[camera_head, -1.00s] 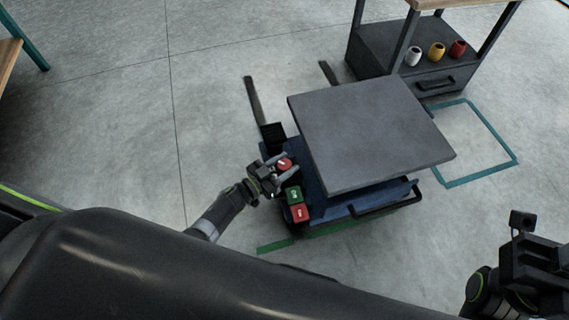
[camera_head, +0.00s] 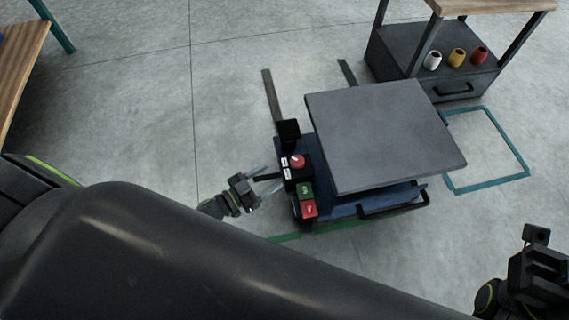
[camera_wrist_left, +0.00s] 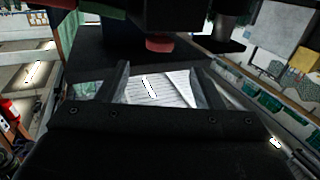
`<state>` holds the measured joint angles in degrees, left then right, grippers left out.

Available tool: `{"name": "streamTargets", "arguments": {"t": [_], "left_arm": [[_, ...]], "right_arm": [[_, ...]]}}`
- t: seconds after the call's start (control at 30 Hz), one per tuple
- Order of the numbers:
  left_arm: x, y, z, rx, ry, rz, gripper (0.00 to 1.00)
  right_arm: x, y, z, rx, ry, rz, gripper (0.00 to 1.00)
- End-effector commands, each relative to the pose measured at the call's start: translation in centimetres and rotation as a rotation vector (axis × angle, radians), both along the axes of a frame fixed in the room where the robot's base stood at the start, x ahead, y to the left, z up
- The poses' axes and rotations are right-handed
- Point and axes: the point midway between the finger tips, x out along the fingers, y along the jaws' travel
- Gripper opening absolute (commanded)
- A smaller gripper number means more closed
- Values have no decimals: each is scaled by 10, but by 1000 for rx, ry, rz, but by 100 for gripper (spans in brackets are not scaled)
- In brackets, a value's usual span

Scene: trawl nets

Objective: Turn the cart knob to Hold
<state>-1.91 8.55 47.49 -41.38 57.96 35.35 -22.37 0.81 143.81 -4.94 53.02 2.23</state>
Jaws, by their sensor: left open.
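The red knob (camera_head: 297,161) sits on the dark control panel at the left side of the blue cart (camera_head: 350,208). It carries a small white mark, and small white labels sit beside it; their words are too small to read. My left gripper (camera_head: 272,178) is open and empty, just left of the panel and apart from the knob. In the left wrist view my open fingers (camera_wrist_left: 158,88) have nothing between them, and a red round part (camera_wrist_left: 160,44) shows above them. My right gripper (camera_head: 538,262) is at the lower right, far from the cart; its jaws are not clear.
A grey slab (camera_head: 385,135) covers the cart's top. A shelf (camera_head: 436,72) with white, yellow and red cups stands behind.

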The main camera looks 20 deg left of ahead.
Motion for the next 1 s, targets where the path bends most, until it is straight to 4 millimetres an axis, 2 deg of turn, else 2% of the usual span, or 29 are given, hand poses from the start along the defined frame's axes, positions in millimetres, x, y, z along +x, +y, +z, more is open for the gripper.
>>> {"name": "streamTargets", "arguments": {"t": [0.1,0.33,1.0], "left_arm": [[-23,16,1,0,2,1,60],[-47,32,0,1,1,0,60],[-50,34,1,-1,-3,0,60]], "right_arm": [[1,1,5,-11,13,-10,25],[4,2,8,-20,24,-16,25],[3,2,8,-18,18,-18,25]]}}
